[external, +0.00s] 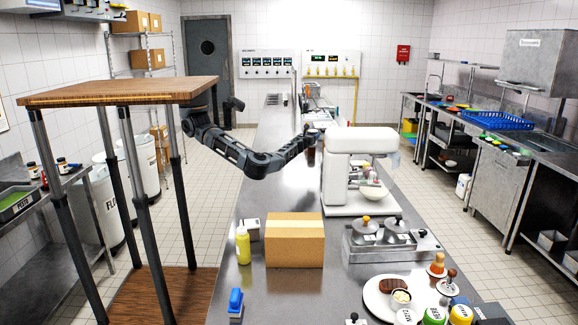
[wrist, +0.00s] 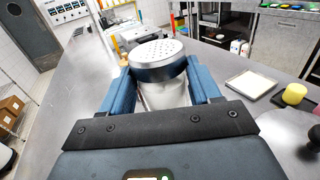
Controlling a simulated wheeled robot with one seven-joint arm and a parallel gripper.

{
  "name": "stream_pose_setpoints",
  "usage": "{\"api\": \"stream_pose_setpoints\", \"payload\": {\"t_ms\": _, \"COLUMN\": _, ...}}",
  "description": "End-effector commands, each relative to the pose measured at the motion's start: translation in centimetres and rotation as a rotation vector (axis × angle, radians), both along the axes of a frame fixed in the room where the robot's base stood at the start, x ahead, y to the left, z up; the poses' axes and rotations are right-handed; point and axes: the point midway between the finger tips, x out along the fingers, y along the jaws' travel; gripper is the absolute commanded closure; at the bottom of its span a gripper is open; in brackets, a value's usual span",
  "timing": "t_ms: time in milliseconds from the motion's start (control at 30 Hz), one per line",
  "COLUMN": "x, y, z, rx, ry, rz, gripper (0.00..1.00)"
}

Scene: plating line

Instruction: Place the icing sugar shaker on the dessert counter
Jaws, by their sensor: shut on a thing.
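The icing sugar shaker (wrist: 157,53) has a round silver lid with small holes and a pale body. In the wrist view it stands roughly upright between the two blue fingers of my gripper (wrist: 162,82), which is shut on it. In the external view my gripper (external: 308,140) reaches over the long steel counter (external: 262,185), just left of the white stand mixer. The shaker is too small to make out clearly there. Its lower part is hidden in the wrist view, so I cannot tell its height above the counter. No label marks the dessert counter.
The white stand mixer (external: 350,165) stands close right of my gripper. A cardboard box (external: 294,243), a yellow bottle (external: 243,246) and a metal container set (external: 385,240) stand nearer. A white square tray (wrist: 251,85) lies at right in the wrist view. Counter left of the shaker is clear.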

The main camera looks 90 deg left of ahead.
Motion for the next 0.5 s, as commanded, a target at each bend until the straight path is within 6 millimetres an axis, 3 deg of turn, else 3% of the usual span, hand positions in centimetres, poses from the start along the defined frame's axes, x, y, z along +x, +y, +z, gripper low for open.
{"api": "stream_pose_setpoints", "payload": {"t_ms": 133, "x": 0.0, "y": 0.0, "z": -2.4, "rx": 0.002, "ry": 0.002, "rz": -0.001, "gripper": 0.74}}
{"api": "stream_pose_setpoints", "payload": {"t_ms": 367, "x": 0.0, "y": 0.2, "z": -3.4, "rx": 0.001, "ry": 0.0, "rz": 0.002, "gripper": 0.74}}
{"api": "stream_pose_setpoints", "payload": {"t_ms": 500, "x": 0.1, "y": 1.8, "z": -4.3, "rx": 0.002, "ry": 0.002, "rz": 0.004, "gripper": 0.74}}
